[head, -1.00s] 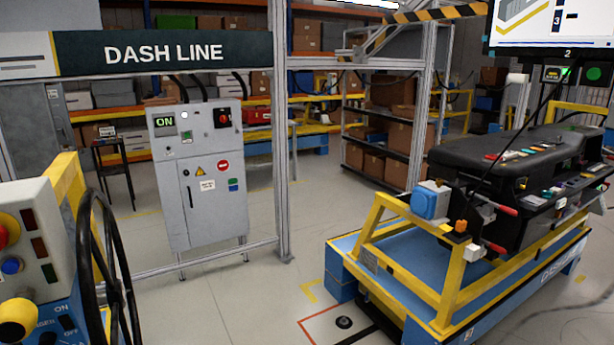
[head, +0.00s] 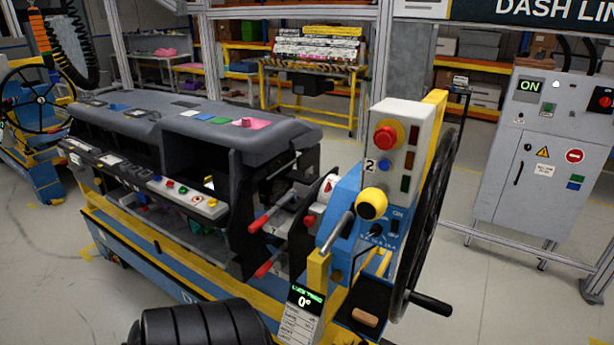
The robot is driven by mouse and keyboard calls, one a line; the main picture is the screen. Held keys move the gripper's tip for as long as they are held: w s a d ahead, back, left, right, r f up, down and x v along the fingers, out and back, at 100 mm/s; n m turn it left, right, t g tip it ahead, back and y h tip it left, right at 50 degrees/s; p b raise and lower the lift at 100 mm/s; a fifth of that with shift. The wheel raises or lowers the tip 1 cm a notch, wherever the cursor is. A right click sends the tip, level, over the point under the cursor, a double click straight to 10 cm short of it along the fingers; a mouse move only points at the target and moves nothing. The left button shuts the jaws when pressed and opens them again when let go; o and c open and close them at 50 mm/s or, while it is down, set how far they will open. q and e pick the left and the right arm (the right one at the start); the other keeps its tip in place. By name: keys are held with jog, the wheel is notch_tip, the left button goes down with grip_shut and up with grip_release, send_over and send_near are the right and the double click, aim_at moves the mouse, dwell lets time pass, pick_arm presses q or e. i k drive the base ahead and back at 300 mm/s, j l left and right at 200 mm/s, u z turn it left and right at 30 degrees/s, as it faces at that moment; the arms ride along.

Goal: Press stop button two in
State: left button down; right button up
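Stop button two (head: 386,137) is a red mushroom button on a yellow ring. It is on the upper face of a pale grey control box (head: 408,113) marked "2", right of centre in the head view. At this size I cannot tell how far in it sits. Below it are a small blue button (head: 385,164) and a yellow knob (head: 371,203). Nothing touches the stop button. Neither of my grippers is in view.
The box stands at the near end of a dashboard module (head: 190,125) on a yellow-blue cart. A black handwheel (head: 434,215) stands right of the box. Red-tipped levers (head: 262,220) stick out left of it. A grey cabinet (head: 540,165) stands at right, with clear floor before it.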

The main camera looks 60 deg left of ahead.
aim_at(384, 140)
jog(key=u, duration=2)
